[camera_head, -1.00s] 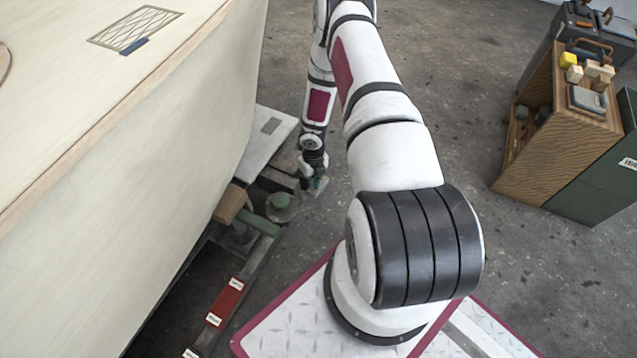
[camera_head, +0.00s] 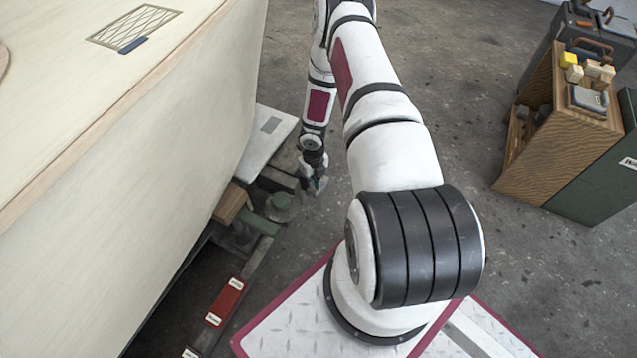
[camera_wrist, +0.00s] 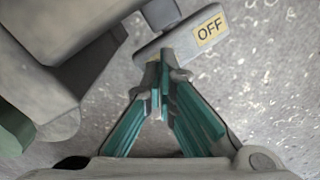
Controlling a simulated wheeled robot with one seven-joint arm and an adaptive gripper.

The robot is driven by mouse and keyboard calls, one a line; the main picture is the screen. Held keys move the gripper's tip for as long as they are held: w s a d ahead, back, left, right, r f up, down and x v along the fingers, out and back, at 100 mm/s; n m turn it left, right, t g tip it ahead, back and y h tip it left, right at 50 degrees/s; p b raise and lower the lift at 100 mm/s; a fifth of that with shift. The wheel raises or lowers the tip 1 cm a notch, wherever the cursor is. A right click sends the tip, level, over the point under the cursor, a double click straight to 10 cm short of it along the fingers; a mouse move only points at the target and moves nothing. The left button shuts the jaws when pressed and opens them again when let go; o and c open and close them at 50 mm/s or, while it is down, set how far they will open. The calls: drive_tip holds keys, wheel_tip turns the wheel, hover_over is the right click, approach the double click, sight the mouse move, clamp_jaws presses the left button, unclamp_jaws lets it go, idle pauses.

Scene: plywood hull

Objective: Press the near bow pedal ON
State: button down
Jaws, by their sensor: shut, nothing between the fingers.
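My gripper (camera_wrist: 160,82) is shut and empty, its teal-padded fingers meeting at the tips in the wrist view. Just beyond the tips is a grey rocker-like pedal (camera_wrist: 178,42) with a yellow OFF label (camera_wrist: 210,29) at its right end. The fingertips overlap the pedal's near edge in the picture; I cannot tell whether they touch it. No ON label shows, and the pedal's other end is partly hidden by the fingers. In the head view my gripper (camera_head: 314,186) is low beside the hull, and the pedal there is too small or hidden to make out.
The pale plywood hull (camera_head: 140,160) fills the left. Beside it are a green block (camera_head: 258,222), a green round part (camera_head: 281,201) and a red pedal-like bar (camera_head: 225,302) with white labels. A wooden cabinet (camera_head: 545,150) stands at right.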

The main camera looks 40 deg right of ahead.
drive_tip(key=shift+f+b, duration=0.85)
drive_tip(key=shift+f, duration=0.5)
idle(0.6)
drive_tip(key=shift+r+p, duration=2.85)
drive_tip(key=shift+r, duration=0.7)
drive_tip(key=shift+s, duration=0.1)
